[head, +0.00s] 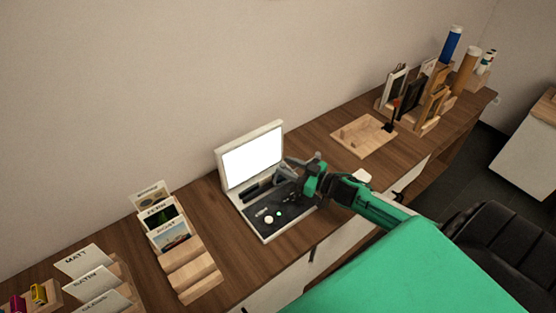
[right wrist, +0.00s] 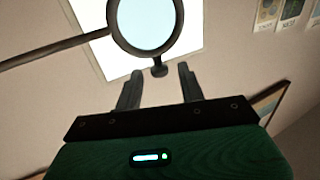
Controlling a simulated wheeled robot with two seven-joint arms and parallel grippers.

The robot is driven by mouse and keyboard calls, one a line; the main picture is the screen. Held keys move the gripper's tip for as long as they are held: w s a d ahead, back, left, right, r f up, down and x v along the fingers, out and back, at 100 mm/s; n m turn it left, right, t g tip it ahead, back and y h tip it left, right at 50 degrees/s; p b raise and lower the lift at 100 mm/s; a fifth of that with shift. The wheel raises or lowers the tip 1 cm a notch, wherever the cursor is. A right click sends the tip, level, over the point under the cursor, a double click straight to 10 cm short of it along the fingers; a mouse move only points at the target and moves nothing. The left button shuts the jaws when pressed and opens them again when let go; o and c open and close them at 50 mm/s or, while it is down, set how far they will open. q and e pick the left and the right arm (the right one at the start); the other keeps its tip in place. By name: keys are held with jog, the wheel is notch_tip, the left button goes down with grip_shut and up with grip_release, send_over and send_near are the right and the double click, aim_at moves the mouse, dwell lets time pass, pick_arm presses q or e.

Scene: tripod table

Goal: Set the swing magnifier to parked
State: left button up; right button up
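The swing magnifier (right wrist: 181,22) shows in the right wrist view as a dark round ring with a clear lens, on a thin arm from the left. A small dark knob (right wrist: 159,70) sticks out of the ring's lower edge. My right gripper (right wrist: 160,76) is open, with one finger on each side of the knob; I cannot tell whether either touches it. In the head view my right gripper (head: 288,170) is over the light box, in front of its bright screen (head: 252,158). The magnifier is hard to make out there, partly hidden by the gripper. My left gripper is not in view.
The light box's dark tray (head: 262,226) holds small pale items. Card racks (head: 190,262) stand on the wooden bench to the left. A wooden board (head: 362,138) and upright frames (head: 408,98) are to the right. The wall is close behind.

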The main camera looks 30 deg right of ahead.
jog(key=shift+p+x, duration=0.35)
jog(key=shift+x, duration=1.65)
grip_shut()
